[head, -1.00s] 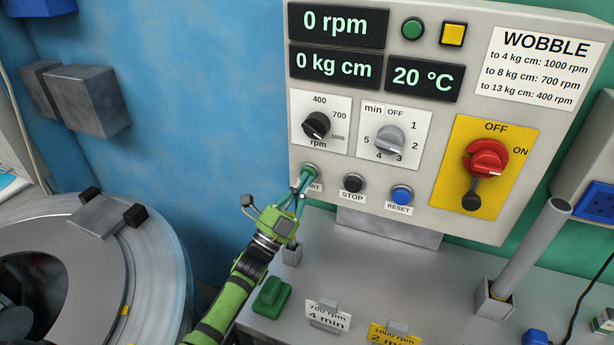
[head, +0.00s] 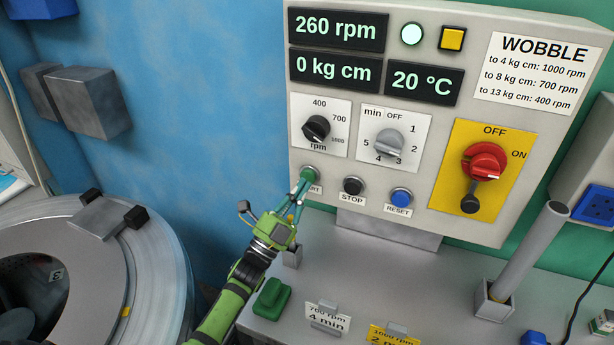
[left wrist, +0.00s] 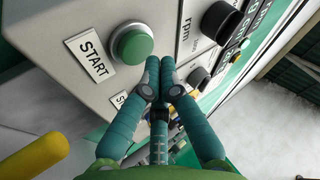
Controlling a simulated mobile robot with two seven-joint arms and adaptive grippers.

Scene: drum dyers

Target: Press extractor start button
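The extractor control panel (head: 330,185) fills the upper right of the head view. Its green start button (head: 309,173) is at the lower left of the panel, with the label partly hidden by my gripper. In the left wrist view the green start button (left wrist: 132,45) shows clear beside its START label. My left gripper (head: 302,184) has its fingertips together, just below the button in the head view. In the left wrist view its closed fingertips (left wrist: 160,75) are empty and appear slightly apart from the button. My right gripper is not in view.
The stop button (head: 353,185) and blue reset button (head: 401,195) are right of start. The speed display (head: 336,31) reads 260 rpm, and the green lamp (head: 411,34) is lit. The drum (head: 160,262) is at lower left. A grey tube (head: 530,250) stands at right.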

